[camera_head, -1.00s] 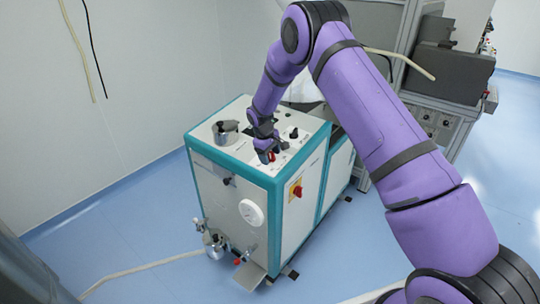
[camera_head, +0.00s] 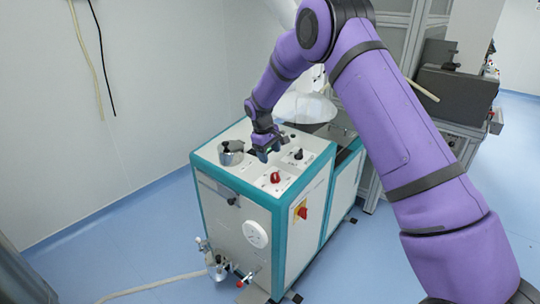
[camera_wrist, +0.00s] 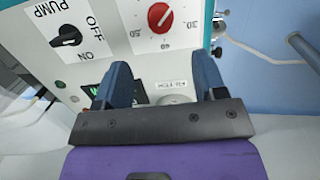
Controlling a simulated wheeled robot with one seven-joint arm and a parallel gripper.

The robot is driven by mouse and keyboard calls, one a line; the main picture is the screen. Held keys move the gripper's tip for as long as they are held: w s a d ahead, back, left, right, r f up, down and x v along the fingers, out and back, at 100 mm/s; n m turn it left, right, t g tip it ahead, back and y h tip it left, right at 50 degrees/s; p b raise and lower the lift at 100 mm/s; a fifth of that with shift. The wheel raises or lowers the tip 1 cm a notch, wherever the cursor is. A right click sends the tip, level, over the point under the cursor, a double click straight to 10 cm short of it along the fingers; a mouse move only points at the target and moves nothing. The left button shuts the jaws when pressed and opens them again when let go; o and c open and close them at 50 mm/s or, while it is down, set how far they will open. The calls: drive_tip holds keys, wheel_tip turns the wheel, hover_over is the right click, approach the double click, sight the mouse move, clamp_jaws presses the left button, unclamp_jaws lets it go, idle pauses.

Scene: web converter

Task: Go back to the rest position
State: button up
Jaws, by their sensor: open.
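My gripper (camera_head: 264,150) is at the end of my purple arm, above the top panel of the teal and white machine (camera_head: 235,175). In the wrist view its two blue-grey fingers (camera_wrist: 160,85) stand apart with nothing between them. A red knob (camera_head: 275,177) on a numbered dial sits on the panel, nearer the front than the gripper; it also shows in the wrist view (camera_wrist: 160,17). A black pump switch (camera_wrist: 66,40) marked OFF and ON shows at upper left in the wrist view. The gripper appears clear of both controls.
A metal pot (camera_head: 231,157) stands on the panel left of the gripper. A red and yellow switch (camera_head: 302,212) and a white round gauge (camera_head: 256,233) are on the machine's sides. A grey cabinet (camera_head: 400,60) stands behind. Blue floor (camera_head: 120,240) is open at left.

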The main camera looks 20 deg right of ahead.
drive_tip(key=s+d+r+m+t+y, duration=0.1)
drive_tip(key=s+d+r+m, duration=0.15)
drive_tip(key=s+r, duration=0.9)
drive_tip(key=s+d+r+m+t, duration=0.1)
drive_tip(key=s+d+r, duration=0.3)
drive_tip(key=s+r, duration=0.75)
drive_tip(key=s+r+m+t, duration=0.1)
drive_tip(key=s+r, duration=0.1)
drive_tip(key=s, duration=0.6)
drive_tip(key=s+d+r+m+t, duration=0.1)
drive_tip(key=s+r, duration=0.1)
drive_tip(key=s, duration=0.7)
drive_tip(key=s+d+r+m+t+y, duration=0.1)
drive_tip(key=s+r, duration=0.1)
drive_tip(key=s, duration=0.6)
drive_tip(key=shift+s+d+r+m, duration=0.2)
drive_tip(key=shift+d+r+m, duration=0.05)
drive_tip(key=shift+r+m, duration=0.1)
